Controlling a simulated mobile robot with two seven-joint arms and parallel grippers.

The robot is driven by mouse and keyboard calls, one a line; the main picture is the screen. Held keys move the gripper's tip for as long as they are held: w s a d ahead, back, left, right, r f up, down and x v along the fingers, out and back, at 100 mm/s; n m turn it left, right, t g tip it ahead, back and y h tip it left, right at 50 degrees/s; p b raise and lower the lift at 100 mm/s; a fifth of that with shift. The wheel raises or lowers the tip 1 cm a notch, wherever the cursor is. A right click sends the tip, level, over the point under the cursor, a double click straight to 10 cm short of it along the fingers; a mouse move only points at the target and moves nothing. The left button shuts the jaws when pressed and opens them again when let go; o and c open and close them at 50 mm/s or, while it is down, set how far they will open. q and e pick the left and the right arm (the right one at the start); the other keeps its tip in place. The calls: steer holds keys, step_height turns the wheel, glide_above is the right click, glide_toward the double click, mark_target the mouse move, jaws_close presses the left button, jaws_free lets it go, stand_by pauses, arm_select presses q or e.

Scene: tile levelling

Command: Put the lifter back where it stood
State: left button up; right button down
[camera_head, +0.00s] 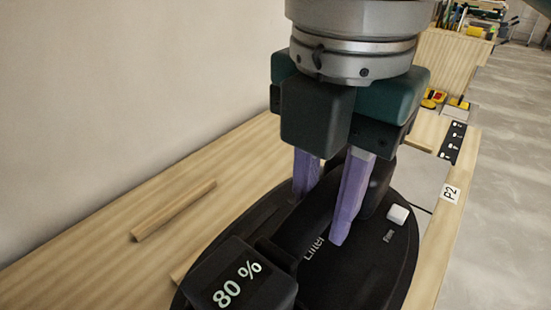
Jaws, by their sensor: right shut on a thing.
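The lifter (355,270) is a black oval device with an "80 %" display (238,288) at its near left end, a "Lifter" label and a small white button (398,214) on its right. My right gripper (325,205) comes down from above with two purple fingers, one on each side of the lifter's raised handle, and is shut on it. I cannot tell whether the lifter touches the surface beneath. The left gripper is not in view.
A wooden bench top (110,240) runs along a plain wall. A loose wooden strip (173,210) lies left of the lifter. A "P2" label (450,193) and a black strip (453,143) are at the right edge. Yellow tools (433,99) lie farther back.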

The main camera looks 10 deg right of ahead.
step_height(320, 180, up, 5)
steer(key=shift+r+p, duration=0.1)
steer(key=shift+p, duration=0.3)
steer(key=shift+r, duration=0.6)
step_height(320, 180, up, 2)
steer(key=p, duration=0.3)
steer(key=shift+r, duration=0.15)
step_height(320, 180, up, 4)
steer(key=p, duration=0.5)
steer(key=shift+f, duration=0.25)
